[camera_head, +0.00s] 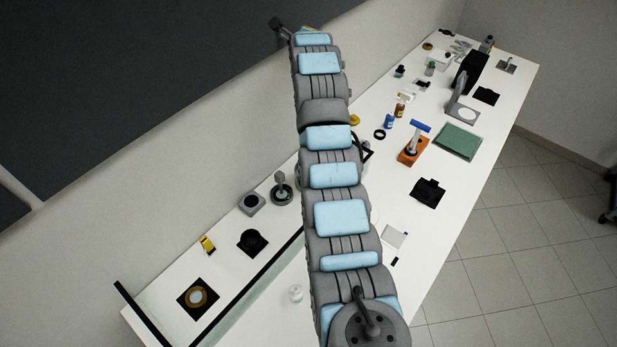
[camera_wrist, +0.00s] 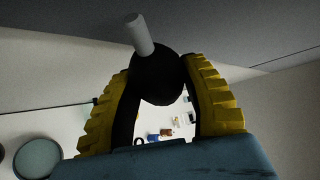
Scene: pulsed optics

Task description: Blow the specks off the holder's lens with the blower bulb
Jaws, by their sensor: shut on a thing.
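My gripper (camera_wrist: 165,85) has its yellow ribbed fingers closed around a black round blower bulb (camera_wrist: 158,82). The bulb's grey nozzle (camera_wrist: 143,34) sticks up and slightly left in the wrist view. The bulb is held in the air, with the bench far beyond it. In the head view my arm runs up the middle and hides part of the bench; the fingers are not clear there. The holder's lens cannot be made out for certain; a grey stand with a pale disc (camera_head: 467,114) is at the right. No specks can be seen.
A dark-based post (camera_head: 283,190) stands left of my arm. The wall is close behind.

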